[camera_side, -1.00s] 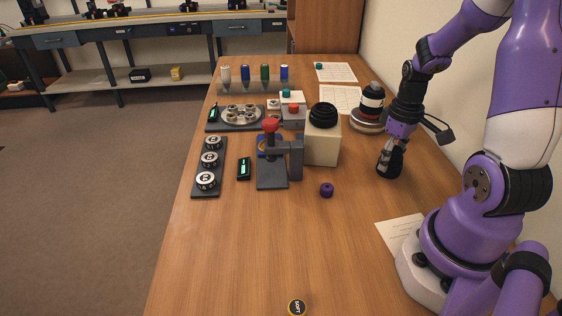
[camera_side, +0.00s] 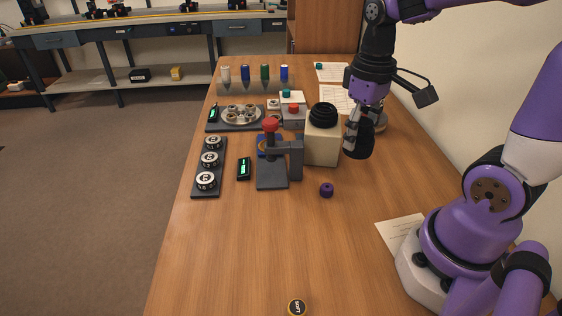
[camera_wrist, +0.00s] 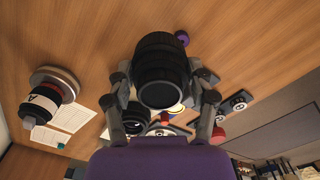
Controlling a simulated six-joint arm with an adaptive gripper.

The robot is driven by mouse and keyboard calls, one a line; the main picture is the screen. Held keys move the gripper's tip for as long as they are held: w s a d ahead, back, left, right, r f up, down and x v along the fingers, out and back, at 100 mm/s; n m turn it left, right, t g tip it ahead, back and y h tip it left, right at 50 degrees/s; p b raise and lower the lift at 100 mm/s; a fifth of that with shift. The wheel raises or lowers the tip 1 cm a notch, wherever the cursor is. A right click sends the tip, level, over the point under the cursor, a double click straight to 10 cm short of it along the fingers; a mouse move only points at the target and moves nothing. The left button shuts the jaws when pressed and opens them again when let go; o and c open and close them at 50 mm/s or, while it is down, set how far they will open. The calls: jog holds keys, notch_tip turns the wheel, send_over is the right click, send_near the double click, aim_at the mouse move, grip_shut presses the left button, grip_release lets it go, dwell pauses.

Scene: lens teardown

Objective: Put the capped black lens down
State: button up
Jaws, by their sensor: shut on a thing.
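My gripper (camera_side: 354,128) is shut on the black lens (camera_side: 360,140), right of the cream block with a black ribbed top (camera_side: 322,146). The lens appears to be above the table, clear of it. In the wrist view the ribbed black lens (camera_wrist: 160,62) fills the space between the two fingers of my gripper (camera_wrist: 163,90), one on each side. Its end facing the wrist camera looks dark and flat; I cannot tell for sure which end the cap is on.
A purple ring (camera_side: 326,190) lies in front of the block. A dark press with a red knob (camera_side: 270,125) stands left of it. A banded lens (camera_wrist: 40,103) stands on a round base (camera_wrist: 62,78). The front middle of the table (camera_side: 260,250) is clear.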

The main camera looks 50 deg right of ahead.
jog(key=w+a+n, duration=0.3)
jog(key=a+n, duration=0.4)
jog(key=a, duration=0.5)
jog(key=w+a+n, duration=0.3)
jog(key=a+n, duration=0.3)
jog(key=a, duration=0.5)
jog(key=s+a+f+n, duration=0.2)
jog(key=s+a+n, duration=0.1)
jog(key=a, duration=0.3)
jog(key=s+a+f+n, duration=0.1)
jog(key=s+a+n, duration=0.15)
jog(key=a, duration=0.35)
jog(key=shift+n, duration=0.35)
jog(key=f, duration=0.7)
jog(key=shift+w+a+f, duration=0.15)
jog(key=shift+a+f, duration=0.1)
jog(key=shift+f, duration=0.05)
jog(key=shift+f, duration=0.15)
jog(key=o, duration=1.4)
jog(key=shift+c, duration=0.2)
